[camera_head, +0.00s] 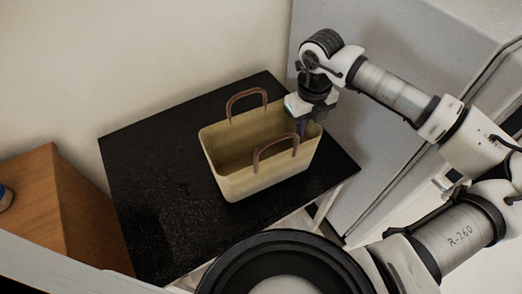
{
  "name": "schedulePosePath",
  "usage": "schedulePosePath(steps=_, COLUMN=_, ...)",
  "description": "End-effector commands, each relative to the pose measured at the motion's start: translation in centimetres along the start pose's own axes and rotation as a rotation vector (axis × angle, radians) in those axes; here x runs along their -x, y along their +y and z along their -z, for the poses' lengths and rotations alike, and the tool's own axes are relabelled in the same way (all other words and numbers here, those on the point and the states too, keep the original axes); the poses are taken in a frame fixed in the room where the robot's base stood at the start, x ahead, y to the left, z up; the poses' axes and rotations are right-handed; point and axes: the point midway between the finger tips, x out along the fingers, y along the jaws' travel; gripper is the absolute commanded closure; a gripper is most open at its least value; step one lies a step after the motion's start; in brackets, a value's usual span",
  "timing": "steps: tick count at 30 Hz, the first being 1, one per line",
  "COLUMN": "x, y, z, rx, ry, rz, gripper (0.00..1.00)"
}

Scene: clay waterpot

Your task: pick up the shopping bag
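The shopping bag (268,182) is a pale yellow, open-topped bag with two brown loop handles. It stands upright on a black speckled tabletop (160,215). My gripper (301,128) points down at the bag's right end, close to the rim and near the front handle (275,143). Its fingers are small, dark and partly merged with the bag behind them. I cannot tell whether they touch the bag or how far apart they are.
A grey cabinet or appliance (375,165) stands close on the right, behind my arm. A wooden box-like piece (62,215) stands at the left. A plain wall (130,70) is behind the table. The tabletop left of the bag is clear.

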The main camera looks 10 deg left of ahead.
Motion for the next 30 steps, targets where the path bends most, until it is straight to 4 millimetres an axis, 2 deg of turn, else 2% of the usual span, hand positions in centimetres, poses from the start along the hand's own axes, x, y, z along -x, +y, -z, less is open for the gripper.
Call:
schedulePosePath(steps=1, x=0.0, y=0.0, z=0.0, rx=0.000, ry=0.000, rz=0.000, gripper=0.92)
schedulePosePath(steps=3, x=0.0, y=0.0, z=0.0, rx=0.000, ry=0.000, rz=0.000, gripper=1.00)
schedulePosePath(steps=19, x=0.6, y=-0.1, z=0.0, rx=-0.001, ry=0.001, rz=0.003, gripper=1.00)
schedulePosePath(steps=25, x=3.0, y=-0.1, z=0.0, rx=0.000, ry=-0.001, rz=0.005, gripper=1.00)
schedulePosePath(steps=30, x=6.8, y=-0.1, z=-0.1, rx=-0.002, ry=-0.001, rz=0.006, gripper=1.00)
